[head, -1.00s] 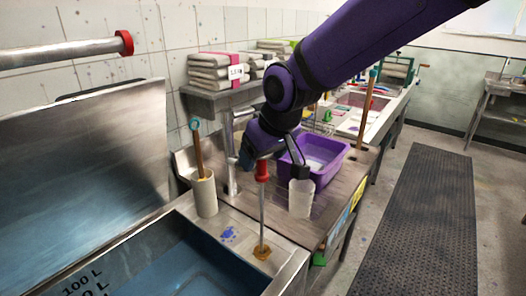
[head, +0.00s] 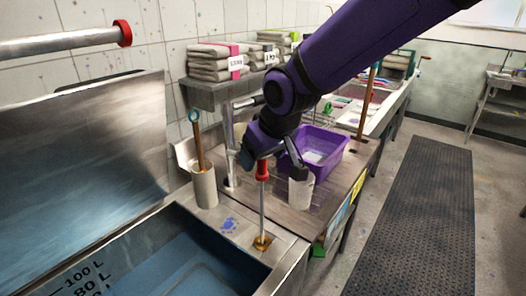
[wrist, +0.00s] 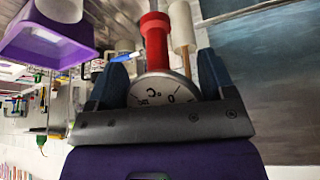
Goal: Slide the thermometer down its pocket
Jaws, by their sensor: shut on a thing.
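The thermometer stands upright at the vat's rim, with a red collar (head: 262,171) and a thin metal stem (head: 262,208). The stem's lower end meets the brass pocket (head: 262,244) in the rim; how deep it sits is hidden. My gripper (head: 262,155) is shut on the thermometer's head from above. In the wrist view, the round °C dial (wrist: 160,93) lies between my two dark fingers (wrist: 160,80), with the red collar (wrist: 155,38) beyond it.
A pale cup holding a wooden-handled tool (head: 204,188) stands left of the stem, and another pale cup (head: 301,192) right of it. A purple basin (head: 325,165) is behind. The blue-lined vat (head: 190,265) lies in front. Folded cloths (head: 212,62) sit on a shelf.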

